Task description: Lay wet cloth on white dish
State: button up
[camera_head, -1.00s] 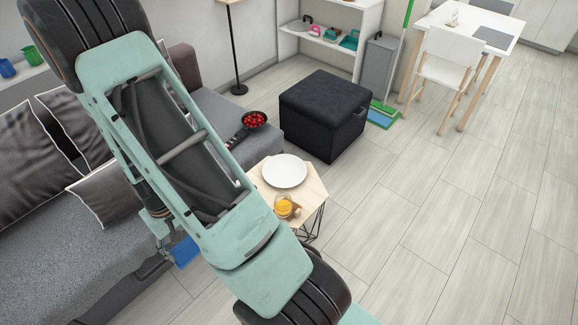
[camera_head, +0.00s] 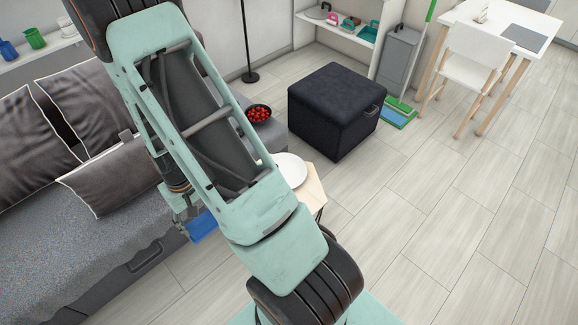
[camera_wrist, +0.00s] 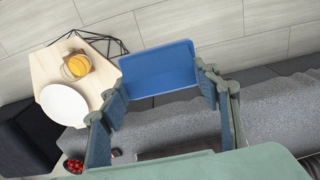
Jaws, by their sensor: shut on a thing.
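The blue cloth (camera_wrist: 158,68) is held between the two fingers of my gripper (camera_wrist: 162,88) in the wrist view. It looks flat and stiff, and the gripper is shut on it. In the head view the cloth (camera_head: 203,227) shows below my arm, in front of the sofa. The white dish (camera_head: 291,170) is on a small wooden side table (camera_head: 312,190), partly hidden by my arm. In the wrist view the dish (camera_wrist: 64,105) lies left of the cloth, apart from it, and looks empty.
A glass with an orange drink (camera_wrist: 77,66) stands on the table beside the dish. A dark bowl of red fruit (camera_head: 259,114) rests on the grey sofa (camera_head: 60,240). A black ottoman (camera_head: 335,110) stands behind the table.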

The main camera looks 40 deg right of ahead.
aim_at(288, 176)
jog(key=l, duration=1.2)
jog(key=i+l, duration=0.1)
jog(key=l, duration=1.15)
